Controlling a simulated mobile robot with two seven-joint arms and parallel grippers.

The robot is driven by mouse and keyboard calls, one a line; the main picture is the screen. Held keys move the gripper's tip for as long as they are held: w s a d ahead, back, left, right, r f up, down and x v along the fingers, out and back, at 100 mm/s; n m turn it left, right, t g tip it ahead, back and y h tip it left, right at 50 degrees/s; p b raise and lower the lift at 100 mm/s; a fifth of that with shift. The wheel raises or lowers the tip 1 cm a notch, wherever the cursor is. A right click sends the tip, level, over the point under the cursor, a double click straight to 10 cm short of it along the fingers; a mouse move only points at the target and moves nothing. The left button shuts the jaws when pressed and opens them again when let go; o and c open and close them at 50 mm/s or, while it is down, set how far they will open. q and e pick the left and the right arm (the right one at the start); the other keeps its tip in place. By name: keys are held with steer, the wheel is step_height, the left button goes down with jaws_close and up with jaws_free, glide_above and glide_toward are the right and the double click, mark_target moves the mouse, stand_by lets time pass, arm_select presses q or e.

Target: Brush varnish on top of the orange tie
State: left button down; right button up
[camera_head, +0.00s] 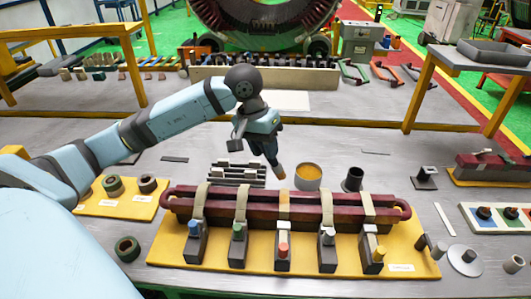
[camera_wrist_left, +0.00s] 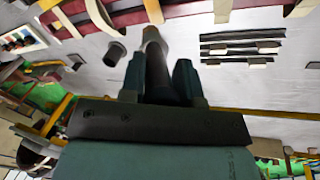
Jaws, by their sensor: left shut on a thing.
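A dark red coil (camera_head: 185,205) lies across a yellow board (camera_head: 165,243), with several cloth ties around it. The orange tie (camera_head: 284,204) is the middle one; it also shows at the top of the wrist view (camera_wrist_left: 153,10). My left gripper (camera_head: 268,148) is shut on a dark-handled brush (camera_wrist_left: 158,75). The brush tip (camera_head: 280,173) points down, behind the coil and just left of a round pot of amber varnish (camera_head: 308,171). The tip appears apart from the tie. The pot is not clearly seen in the wrist view. My right gripper is out of view.
A dark cup (camera_head: 353,179) stands right of the pot. A black slotted rack (camera_head: 237,174) lies left of it. Grey blocks with coloured tops (camera_head: 283,251) stand along the coil's near side. The grey table (camera_head: 400,150) is mostly clear behind.

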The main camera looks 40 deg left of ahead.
arm_select(q)
steer(key=shift+r+p, duration=0.4)
steer(key=shift+r, duration=1.15)
